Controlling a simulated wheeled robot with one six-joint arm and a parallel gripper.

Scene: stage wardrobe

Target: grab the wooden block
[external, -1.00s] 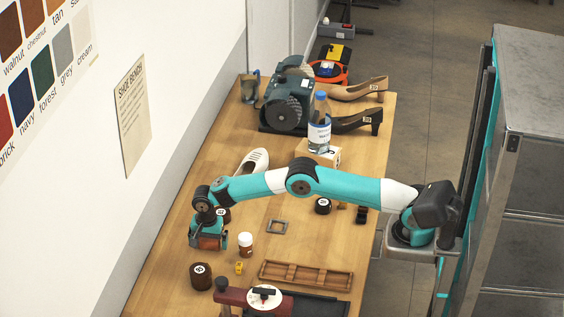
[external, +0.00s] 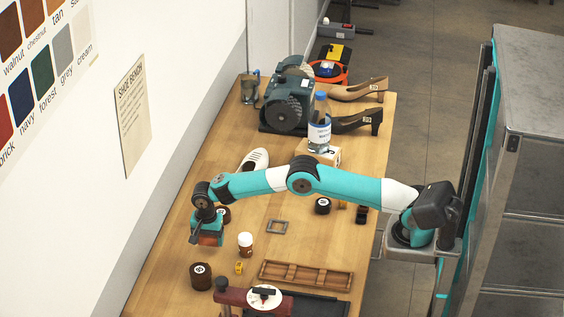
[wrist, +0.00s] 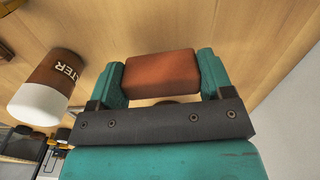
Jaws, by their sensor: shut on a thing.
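The wooden block (wrist: 161,75) is a reddish-brown piece between the two teal fingers of my gripper (wrist: 160,68) in the wrist view. The fingers touch it at both ends, and my gripper is shut on it. In the external view my gripper (external: 207,238) is over the left side of the workbench, pointing down. Only a little of the block's reddish side shows there, and the gap between it and the tabletop is hard to judge.
A brown bottle with a white cap (external: 245,245) stands close to the right of my gripper; it also shows in the wrist view (wrist: 50,92). A dark brown round tin (external: 200,276) stands nearer the front. A slotted wooden tray (external: 306,275) lies at the right.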

